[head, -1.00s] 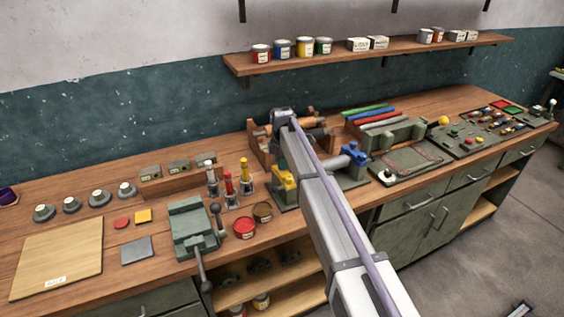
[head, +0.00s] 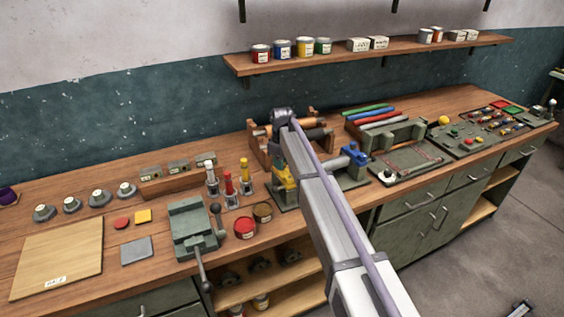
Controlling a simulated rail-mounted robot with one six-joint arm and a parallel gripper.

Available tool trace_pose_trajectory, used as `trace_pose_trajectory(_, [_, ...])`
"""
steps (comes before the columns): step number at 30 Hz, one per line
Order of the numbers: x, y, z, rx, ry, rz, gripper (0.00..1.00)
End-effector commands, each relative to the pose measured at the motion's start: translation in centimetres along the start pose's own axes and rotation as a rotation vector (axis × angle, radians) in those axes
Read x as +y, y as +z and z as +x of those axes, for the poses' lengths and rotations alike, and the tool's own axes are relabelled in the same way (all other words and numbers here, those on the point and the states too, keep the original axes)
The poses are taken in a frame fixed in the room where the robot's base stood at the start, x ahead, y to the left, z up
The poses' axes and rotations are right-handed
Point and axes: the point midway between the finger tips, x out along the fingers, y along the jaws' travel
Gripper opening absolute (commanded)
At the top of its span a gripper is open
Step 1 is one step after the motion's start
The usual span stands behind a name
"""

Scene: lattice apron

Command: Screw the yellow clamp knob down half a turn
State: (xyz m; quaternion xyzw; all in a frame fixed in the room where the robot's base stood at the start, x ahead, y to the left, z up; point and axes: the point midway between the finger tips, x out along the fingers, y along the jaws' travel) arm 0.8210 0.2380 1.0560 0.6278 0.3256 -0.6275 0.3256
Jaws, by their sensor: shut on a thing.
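The yellow clamp knob (head: 284,179) is on the left part of a dark green clamp fixture on the bench, partly hidden by my arm. My gripper (head: 279,167) points down at the knob from above, just left of my arm link. It is shut on the knob; its fingertips are small and partly hidden. A blue clamp knob (head: 354,154) is on the right part of the fixture, beside a grey pipe (head: 338,163). My arm hides the middle of the fixture.
A wooden rack (head: 258,139) with rollers stands close behind the fixture. Red, yellow and grey upright tools (head: 229,186) stand to its left, with a red tin (head: 244,228) and a green vise (head: 191,229).

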Motion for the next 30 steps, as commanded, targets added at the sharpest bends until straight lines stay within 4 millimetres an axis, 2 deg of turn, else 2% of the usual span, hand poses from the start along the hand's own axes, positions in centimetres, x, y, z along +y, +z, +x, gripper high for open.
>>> trace_pose_trajectory(30, [-0.02,0.03,0.01,-0.001,0.0,0.963,0.05])
